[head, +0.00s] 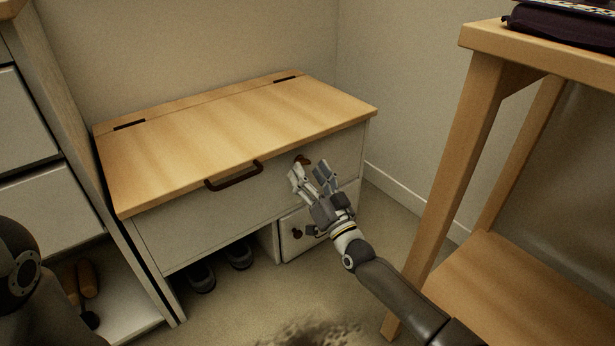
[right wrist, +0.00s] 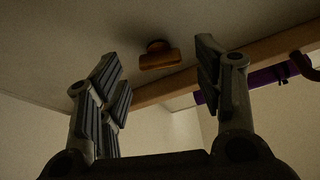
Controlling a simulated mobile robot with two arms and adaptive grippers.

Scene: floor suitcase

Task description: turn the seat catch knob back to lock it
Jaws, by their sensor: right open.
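The seat catch knob (head: 304,159) is a small brown wooden piece on the white front panel of the bench seat, just under the lid's front edge. In the right wrist view the knob (right wrist: 160,60) shows as a wooden bar on a dark round base, lying nearly level across the picture. My right gripper (head: 309,173) is open and empty in front of the panel. The knob shows between its fingers, beyond the tips, with no visible contact. The wooden seat lid (head: 240,130) is down. My left gripper is out of view.
A dark lid handle (head: 234,176) is left of the knob. A small door (head: 291,244) with a red-brown knob is below. Shoes (head: 239,254) stand under the bench. A wooden chair or table frame (head: 468,140) stands close on the right; drawers (head: 27,120) are on the left.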

